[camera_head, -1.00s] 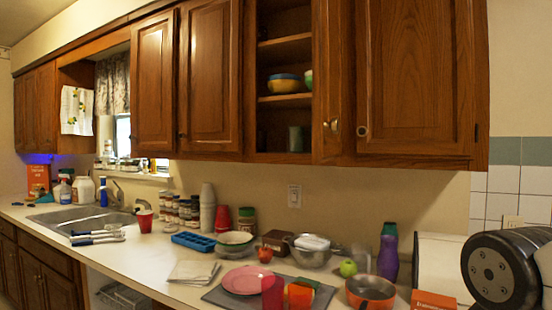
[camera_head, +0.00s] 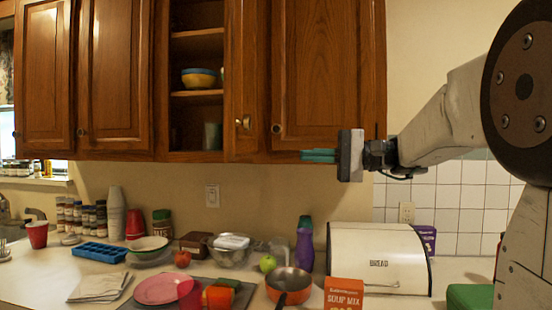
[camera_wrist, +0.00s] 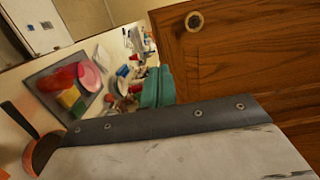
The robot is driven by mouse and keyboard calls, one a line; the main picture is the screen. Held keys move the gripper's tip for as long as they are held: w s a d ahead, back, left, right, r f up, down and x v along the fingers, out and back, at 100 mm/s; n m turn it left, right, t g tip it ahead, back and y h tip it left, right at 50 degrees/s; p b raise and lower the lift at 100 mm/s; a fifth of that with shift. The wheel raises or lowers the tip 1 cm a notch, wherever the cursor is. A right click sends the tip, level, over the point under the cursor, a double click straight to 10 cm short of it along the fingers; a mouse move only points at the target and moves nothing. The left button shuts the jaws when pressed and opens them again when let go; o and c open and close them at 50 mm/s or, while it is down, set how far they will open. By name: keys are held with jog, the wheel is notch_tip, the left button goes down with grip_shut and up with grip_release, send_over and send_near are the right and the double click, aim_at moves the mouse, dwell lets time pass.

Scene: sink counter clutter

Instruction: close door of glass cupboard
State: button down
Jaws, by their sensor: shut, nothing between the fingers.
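The glass cupboard (camera_head: 197,94) is the open-fronted compartment in the upper row, with its shelves showing in the head view. Its wooden door (camera_head: 236,60) stands swung open on the right side, seen narrow and at an angle, with a brass knob (camera_head: 246,123). My gripper (camera_head: 306,156) is shut and empty, its teal fingers pointing left. In the head view it appears right of the open door, by the lower edge of the neighbouring closed door (camera_head: 325,70). The wrist view shows the teal fingers (camera_wrist: 158,87) beside a wooden panel (camera_wrist: 245,60) with a round knob (camera_wrist: 194,21).
Bowls (camera_head: 199,78) and a cup (camera_head: 212,135) stand inside the cupboard. The counter below holds a bread box (camera_head: 380,258), a purple bottle (camera_head: 304,245), a pan (camera_head: 288,285), a metal bowl (camera_head: 230,250) and plates.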

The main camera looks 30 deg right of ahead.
aim_at(239, 156)
jog(key=x, duration=1.2)
jog(key=shift+a, duration=0.15)
jog(key=shift+w+a, duration=0.25)
jog(key=shift+a, duration=0.1)
